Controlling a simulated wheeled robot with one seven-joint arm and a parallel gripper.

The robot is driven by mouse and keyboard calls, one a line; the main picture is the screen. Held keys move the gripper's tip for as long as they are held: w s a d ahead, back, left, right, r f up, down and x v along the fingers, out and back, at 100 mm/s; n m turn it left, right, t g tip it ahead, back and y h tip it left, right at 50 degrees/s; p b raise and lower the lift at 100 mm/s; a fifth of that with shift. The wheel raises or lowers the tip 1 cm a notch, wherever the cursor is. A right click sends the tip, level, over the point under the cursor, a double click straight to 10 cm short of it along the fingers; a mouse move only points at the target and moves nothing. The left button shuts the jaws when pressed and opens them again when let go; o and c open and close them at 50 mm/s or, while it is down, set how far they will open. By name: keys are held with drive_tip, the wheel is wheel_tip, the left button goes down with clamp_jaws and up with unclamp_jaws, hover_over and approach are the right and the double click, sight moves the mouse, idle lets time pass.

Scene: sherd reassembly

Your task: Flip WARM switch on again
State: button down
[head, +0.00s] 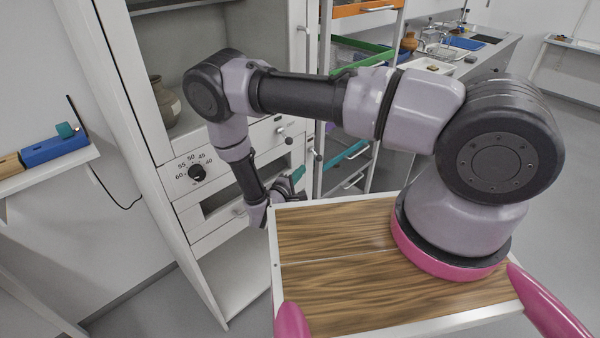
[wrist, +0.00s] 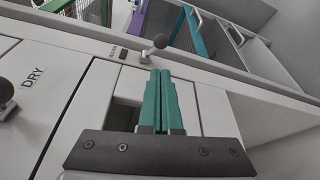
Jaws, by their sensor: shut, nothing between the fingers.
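A ball-ended lever (wrist: 160,42) stands on the cabinet frame just beyond my fingertips in the wrist view; a small gap seems to separate them. No WARM label can be read, so I cannot tell whether this is the WARM switch or whether it is on. My gripper (wrist: 164,72) has teal fingers, shut together and empty. In the head view my gripper (head: 298,174) is low at the right side of the cabinet front, partly hidden by its wrist. A black knob (wrist: 5,91) beside the word DRY is at the left edge of the wrist view.
The cabinet (head: 167,176) has a numbered dial (head: 197,173) and an open upper compartment with a brown pot (head: 164,103). A rack with a green tray (head: 362,47) stands close to its right. A wall shelf (head: 50,168) at left holds a blue block (head: 50,150).

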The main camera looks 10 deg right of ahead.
sight(316, 154)
drive_tip(key=x, duration=0.6)
drive_tip(key=shift+w+d, duration=0.2)
drive_tip(key=shift+w, duration=0.05)
